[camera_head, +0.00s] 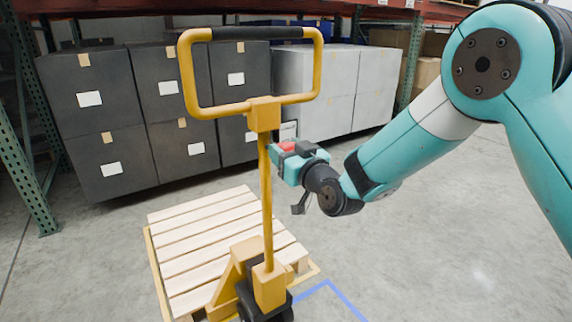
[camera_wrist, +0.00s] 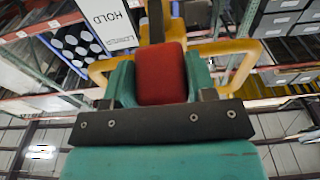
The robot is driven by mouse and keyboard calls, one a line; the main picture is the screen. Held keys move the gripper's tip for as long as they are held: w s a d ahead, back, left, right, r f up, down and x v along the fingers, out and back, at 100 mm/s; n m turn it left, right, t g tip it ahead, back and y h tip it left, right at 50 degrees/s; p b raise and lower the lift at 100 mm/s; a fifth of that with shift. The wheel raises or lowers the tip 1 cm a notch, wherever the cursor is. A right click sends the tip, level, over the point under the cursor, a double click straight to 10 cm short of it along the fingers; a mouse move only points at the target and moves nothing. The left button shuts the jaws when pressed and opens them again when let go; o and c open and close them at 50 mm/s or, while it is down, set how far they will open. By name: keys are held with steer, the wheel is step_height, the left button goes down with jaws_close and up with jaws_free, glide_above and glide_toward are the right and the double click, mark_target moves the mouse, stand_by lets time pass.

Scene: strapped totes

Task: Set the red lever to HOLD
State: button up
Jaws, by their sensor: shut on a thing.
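The red lever (camera_head: 287,147) is a red block beside the yellow upright shaft of the pallet jack (camera_head: 265,190), below its loop handle. My gripper (camera_head: 284,155) reaches it from the right. In the wrist view the red lever (camera_wrist: 161,74) sits between the two teal fingers of my gripper (camera_wrist: 160,82), which are shut on it. A white plate reading HOLD (camera_wrist: 108,22) shows upside down at the upper left of the lever. In the head view my gripper covers part of the lever, and which position it points to cannot be told.
The yellow loop handle (camera_head: 188,75) stands above my gripper. A wooden pallet (camera_head: 205,235) lies on the jack's forks. Stacked black totes (camera_head: 95,110) and grey totes (camera_head: 325,80) stand behind, with a green rack post (camera_head: 25,160) at left. The floor at right is clear.

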step_height(320, 180, down, 3)
steer(key=t+y+b, duration=0.2)
steer(key=b, duration=1.3)
steer(key=shift+s+t+b, duration=0.15)
steer(key=shift+t+b, duration=0.25)
steer(key=shift+r, duration=0.25)
steer(key=o, duration=1.3)
steer(key=shift+d, duration=0.1)
